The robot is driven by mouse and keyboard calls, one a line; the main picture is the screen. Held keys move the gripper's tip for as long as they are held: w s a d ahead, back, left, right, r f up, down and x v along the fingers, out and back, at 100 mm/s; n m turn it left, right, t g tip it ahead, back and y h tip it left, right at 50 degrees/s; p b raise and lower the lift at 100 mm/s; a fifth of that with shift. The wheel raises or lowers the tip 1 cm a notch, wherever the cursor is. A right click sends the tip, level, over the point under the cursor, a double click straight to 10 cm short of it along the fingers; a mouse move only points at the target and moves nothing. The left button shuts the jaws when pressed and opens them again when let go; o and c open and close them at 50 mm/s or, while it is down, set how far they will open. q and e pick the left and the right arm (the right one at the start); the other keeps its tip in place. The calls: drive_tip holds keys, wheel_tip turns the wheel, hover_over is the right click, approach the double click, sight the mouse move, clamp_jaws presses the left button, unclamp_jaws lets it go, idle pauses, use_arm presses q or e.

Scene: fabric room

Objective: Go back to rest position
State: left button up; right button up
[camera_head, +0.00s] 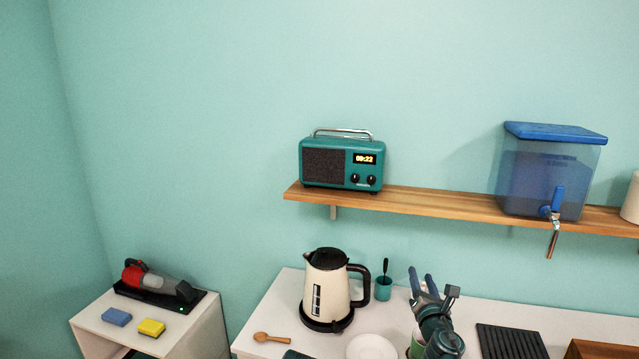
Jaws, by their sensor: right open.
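My right gripper (421,281) is above the white counter (500,315), right of the kettle. Its two fingers point up and away, spread apart, with nothing visible between them. My left gripper is out of view. The cream and black kettle (329,290) stands upright on its base, with its handle to the right. A small teal cup (383,289) with a dark-handled utensil in it stands between the kettle and my right gripper, apart from the gripper.
A white plate (371,348), a wooden spoon (270,338) and a black ribbed rack (511,343) lie on the counter. A wooden shelf (440,203) above holds a teal radio (341,162) and a blue dispenser (548,172). A side cabinet (190,336) holds a handheld vacuum (158,284) and two sponges.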

drive_tip(key=s+a+f+m+g+h, duration=0.1)
drive_tip(key=s+a+f+m+g, duration=0.1)
drive_tip(key=f+m, duration=0.3)
drive_tip(key=s+a+f+m+g+h, duration=0.1)
drive_tip(key=s+f+m+g, duration=0.3)
drive_tip(key=m, duration=0.4)
drive_tip(key=s+a+f+m+g+h, duration=0.1)
drive_tip(key=s+a+f+m+g, duration=0.2)
drive_tip(key=f+m, duration=0.4)
drive_tip(key=shift+s+a+g, duration=0.35)
drive_tip(key=shift+a+g, duration=0.25)
drive_tip(key=s+a+f+m+g+y, duration=0.1)
drive_tip(key=s+a+f+m+g, duration=0.2)
drive_tip(key=s+a, duration=0.3)
drive_tip(key=s+a+f+m+g+y, duration=0.2)
drive_tip(key=s+a+g, duration=0.3)
drive_tip(key=s, duration=0.5)
drive_tip(key=shift+s+a+f+m, duration=0.3)
drive_tip(key=shift+a+f+m, duration=0.3)
drive_tip(key=shift+a+f, duration=0.15)
